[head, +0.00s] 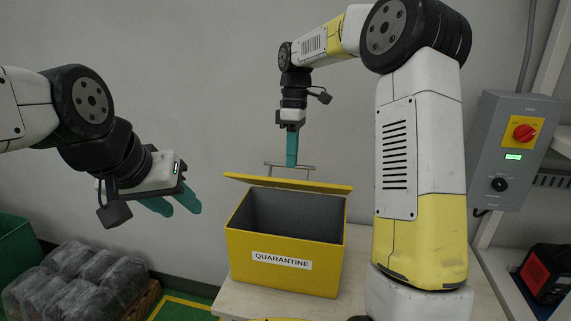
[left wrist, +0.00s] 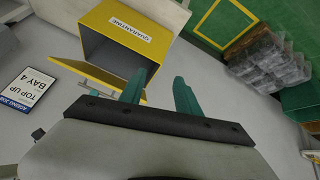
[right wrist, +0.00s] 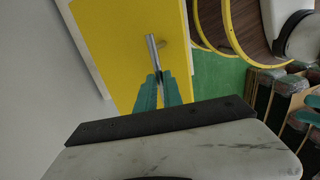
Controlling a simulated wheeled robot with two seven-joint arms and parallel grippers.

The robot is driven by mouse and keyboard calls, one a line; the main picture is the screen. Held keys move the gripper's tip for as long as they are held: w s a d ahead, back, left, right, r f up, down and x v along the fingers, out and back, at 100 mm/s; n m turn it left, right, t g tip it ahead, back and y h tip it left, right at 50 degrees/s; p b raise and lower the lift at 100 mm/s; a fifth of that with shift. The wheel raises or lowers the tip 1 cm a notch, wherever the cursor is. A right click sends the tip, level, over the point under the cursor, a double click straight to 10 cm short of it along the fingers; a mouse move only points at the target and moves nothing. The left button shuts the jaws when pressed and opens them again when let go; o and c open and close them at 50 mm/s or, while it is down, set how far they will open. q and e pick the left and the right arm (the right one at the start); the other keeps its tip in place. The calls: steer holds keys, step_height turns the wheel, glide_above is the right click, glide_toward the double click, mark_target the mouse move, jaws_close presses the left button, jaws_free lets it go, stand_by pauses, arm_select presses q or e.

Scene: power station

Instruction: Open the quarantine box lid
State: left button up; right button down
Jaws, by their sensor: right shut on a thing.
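The yellow quarantine box (head: 262,272) stands on a pale table with its dark grey inside showing. Its yellow lid (head: 290,183) is raised off the opening at the back and shows nearly edge-on in the head view. In the right wrist view the lid's yellow face (right wrist: 110,35) fills the upper middle. My right gripper (head: 292,160) is shut on the lid's metal handle (right wrist: 152,50), behind the box. My left gripper (head: 180,205) is open and empty, left of the box and apart from it. The box also shows in the left wrist view (left wrist: 104,48).
A grey control box (head: 515,150) with a red knob is on the right. Wrapped bundles (head: 75,280) lie on a pallet at lower left, beside a green container (head: 15,260). A "TOP UP BAY 4" sign (left wrist: 33,88) shows in the left wrist view.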

stand_by(0.4)
arm_select(q)
steer(key=shift+w, duration=0.1)
steer(key=c, duration=0.6)
steer(key=shift+w+d+f+n+g, duration=0.1)
steer(key=shift+d+f+n+g, duration=0.05)
steer(key=shift+f+n+g, duration=0.15)
jaws_close()
steer(key=w+d+f+n+g+h, duration=0.7)
steer(key=w+f+n+g, duration=0.15)
steer(key=n, duration=0.35)
steer(key=w+a+f+n+h, duration=0.2)
steer(key=w+f+n+h, duration=0.3)
steer(key=w+n+h, duration=0.6)
steer(key=d+r, duration=0.5)
steer(key=d, duration=0.5)
steer(key=shift+s+n, duration=0.2)
steer(key=shift+n, duration=0.1)
